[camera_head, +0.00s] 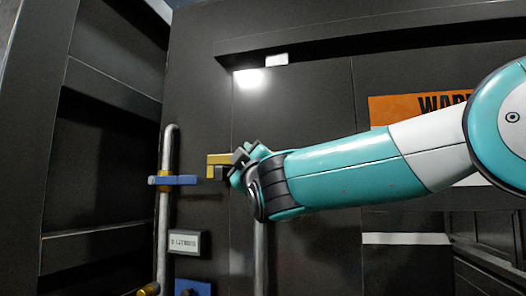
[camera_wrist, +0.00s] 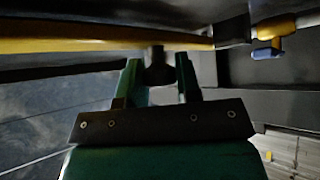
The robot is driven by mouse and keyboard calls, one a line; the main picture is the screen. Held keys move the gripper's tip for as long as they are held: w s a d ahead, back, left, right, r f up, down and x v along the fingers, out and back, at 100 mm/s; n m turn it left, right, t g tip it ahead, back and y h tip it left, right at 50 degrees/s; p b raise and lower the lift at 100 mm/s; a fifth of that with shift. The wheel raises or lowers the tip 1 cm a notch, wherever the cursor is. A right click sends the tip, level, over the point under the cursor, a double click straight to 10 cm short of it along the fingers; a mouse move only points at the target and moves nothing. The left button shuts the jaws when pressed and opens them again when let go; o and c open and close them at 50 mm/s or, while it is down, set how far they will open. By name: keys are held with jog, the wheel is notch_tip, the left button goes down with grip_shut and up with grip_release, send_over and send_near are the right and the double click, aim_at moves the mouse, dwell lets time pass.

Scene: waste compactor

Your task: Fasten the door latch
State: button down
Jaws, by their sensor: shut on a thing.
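The door latch (camera_head: 217,160) is a yellow piece on the dark door, at the left end of my gripper in the head view. In the wrist view its yellow bar (camera_wrist: 100,41) runs across the top. My gripper (camera_head: 238,168) is beside the latch, pointing left. In the wrist view, the green fingers of my gripper (camera_wrist: 158,76) are closed around a dark stub (camera_wrist: 157,64) just below the yellow bar, which appears to be the latch's handle. The blue-and-yellow bracket (camera_head: 173,180) sits on an upright metal rod left of the latch. My gripper hides part of the latch.
The grey upright rod (camera_head: 163,225) stands left of the latch. A small label plate (camera_head: 186,243) is below it. A dark overhead ledge (camera_head: 400,37) with a lamp runs above my arm. An orange warning sign (camera_head: 395,108) is partly behind my arm.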

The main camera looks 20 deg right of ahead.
jog(key=shift+w+d+f, duration=0.1)
jog(key=shift+f, duration=0.15)
jog(key=c, duration=0.8)
grip_release()
jog(key=shift+w+d+f, duration=0.1)
jog(key=shift+w, duration=0.05)
jog(key=shift+r+b+v, duration=0.2)
jog(key=shift+b+v, duration=5.2)
jog(key=shift+v, duration=3.3)
